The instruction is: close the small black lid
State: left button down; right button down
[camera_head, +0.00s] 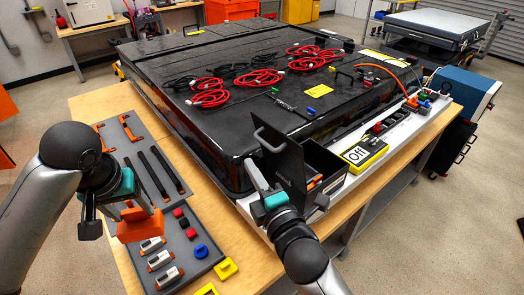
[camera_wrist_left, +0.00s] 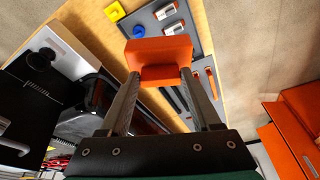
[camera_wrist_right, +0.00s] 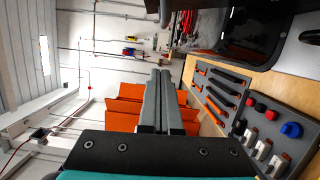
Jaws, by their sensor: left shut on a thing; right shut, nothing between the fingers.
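The small black lid (camera_head: 278,163) stands open, roughly upright, at the left side of a small black box (camera_head: 322,168) on the near edge of the bench. A handle shows on its upper edge. My right gripper (camera_head: 256,174) is shut and empty, close to the left face of the lid; I cannot tell whether it touches. Its closed fingers (camera_wrist_right: 164,104) fill the middle of the right wrist view. My left gripper (camera_head: 136,206) is shut on an orange block (camera_head: 138,225), held above the tool mat. The block also shows between the fingers in the left wrist view (camera_wrist_left: 158,52).
A large black battery pack (camera_head: 215,125) with red and black cables lies behind. A grey mat (camera_head: 185,205) at left holds tools, red and blue caps and white-orange parts. Yellow pieces (camera_head: 225,268) lie near its end. A yellow "Off" device (camera_head: 364,154) stands right of the box.

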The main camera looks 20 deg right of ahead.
jog(key=w+d, duration=0.1)
jog(key=w, duration=0.1)
jog(key=w+d+p, duration=0.1)
jog(key=w+d, duration=0.1)
jog(key=shift+w+d+r, duration=0.1)
jog(key=shift+w+d, duration=0.05)
jog(key=shift+d, duration=0.1)
dwell(0.3)
